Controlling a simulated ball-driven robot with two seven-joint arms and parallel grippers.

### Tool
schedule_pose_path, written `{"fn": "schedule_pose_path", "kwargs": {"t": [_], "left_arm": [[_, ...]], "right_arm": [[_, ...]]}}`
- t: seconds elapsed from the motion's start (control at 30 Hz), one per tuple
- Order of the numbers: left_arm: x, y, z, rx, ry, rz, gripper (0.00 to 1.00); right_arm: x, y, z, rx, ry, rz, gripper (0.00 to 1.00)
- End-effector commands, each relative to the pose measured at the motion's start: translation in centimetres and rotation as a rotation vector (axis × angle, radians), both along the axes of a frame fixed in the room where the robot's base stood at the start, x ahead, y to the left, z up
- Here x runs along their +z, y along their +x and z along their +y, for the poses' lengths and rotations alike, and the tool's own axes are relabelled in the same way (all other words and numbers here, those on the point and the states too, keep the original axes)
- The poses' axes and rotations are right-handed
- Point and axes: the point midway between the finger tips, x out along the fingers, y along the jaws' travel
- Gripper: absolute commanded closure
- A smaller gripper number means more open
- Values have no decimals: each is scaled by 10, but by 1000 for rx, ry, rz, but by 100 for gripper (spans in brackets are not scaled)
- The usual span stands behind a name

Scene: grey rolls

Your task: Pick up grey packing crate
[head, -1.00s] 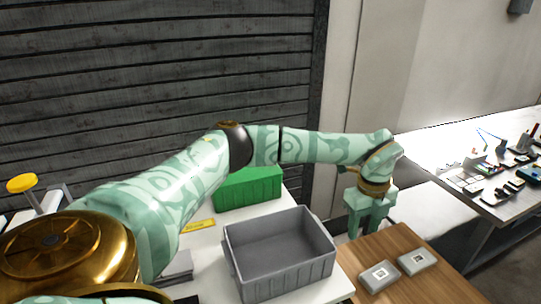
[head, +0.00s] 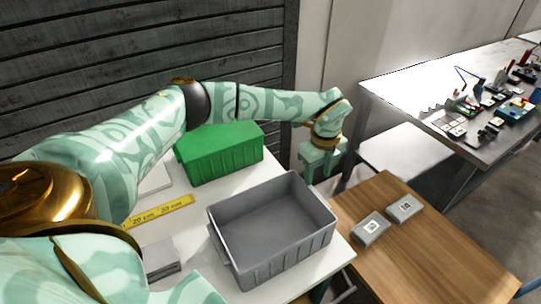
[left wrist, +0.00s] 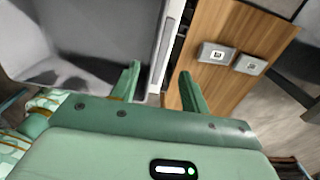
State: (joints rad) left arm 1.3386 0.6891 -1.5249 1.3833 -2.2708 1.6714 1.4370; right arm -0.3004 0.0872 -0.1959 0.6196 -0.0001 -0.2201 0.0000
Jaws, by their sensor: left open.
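The grey packing crate (head: 289,257) is an open, empty-looking box standing upright on the white table, near its right edge. My left gripper (head: 318,176) points down just past the crate's far right corner, apart from it in the head view. In the left wrist view the two fingers of the left gripper (left wrist: 159,74) are spread with nothing between them. A grey surface that looks like the crate (left wrist: 105,28) fills the upper left of that view, left of the fingers. My right gripper is not in view.
A green crate (head: 222,157) stands behind the grey one, partly under my left arm. A yellow ruler strip (head: 162,211) lies to the left. A wooden table (head: 430,250) with two small grey boxes (head: 370,228) adjoins on the right. A cluttered workbench (head: 440,105) stands farther right.

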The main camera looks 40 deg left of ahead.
Motion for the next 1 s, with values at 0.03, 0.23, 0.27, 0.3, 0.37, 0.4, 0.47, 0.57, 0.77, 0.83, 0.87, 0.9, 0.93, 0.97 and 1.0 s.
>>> {"fn": "schedule_pose_path", "kwargs": {"t": [0.03,0.23,0.27,0.3,0.37,0.4,0.47,0.57,0.77,0.83,0.87,0.9,0.93,0.97,1.0], "left_arm": [[-11,0,-1,-1,-1,1,55],[-26,0,-1,-1,0,-1,55],[-28,0,-1,0,0,-1,55],[-31,0,-1,0,0,-1,55],[-38,-1,-2,0,0,1,55],[-45,-1,-3,-1,-1,1,55],[-55,-1,-4,0,1,2,55],[-72,-2,-5,-1,0,2,55],[-77,-1,-5,-1,-1,-3,55],[-77,-1,-5,-1,-1,-2,55],[-77,-1,-5,-1,-1,-2,63],[-77,-1,-5,0,-1,-2,74],[-77,-1,-5,0,-1,-2,82],[-77,-1,-5,0,-1,-2,91],[-77,-1,-5,0,-1,-2,100]], "right_arm": [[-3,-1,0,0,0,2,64],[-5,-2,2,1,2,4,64],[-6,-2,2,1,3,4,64],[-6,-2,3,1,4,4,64],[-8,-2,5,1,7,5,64],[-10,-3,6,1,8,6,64],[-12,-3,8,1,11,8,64],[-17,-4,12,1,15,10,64],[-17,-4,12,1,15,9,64],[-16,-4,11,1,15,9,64],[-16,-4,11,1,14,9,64],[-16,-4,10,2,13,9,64],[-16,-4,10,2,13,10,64],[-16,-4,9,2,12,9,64],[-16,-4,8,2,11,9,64]]}}
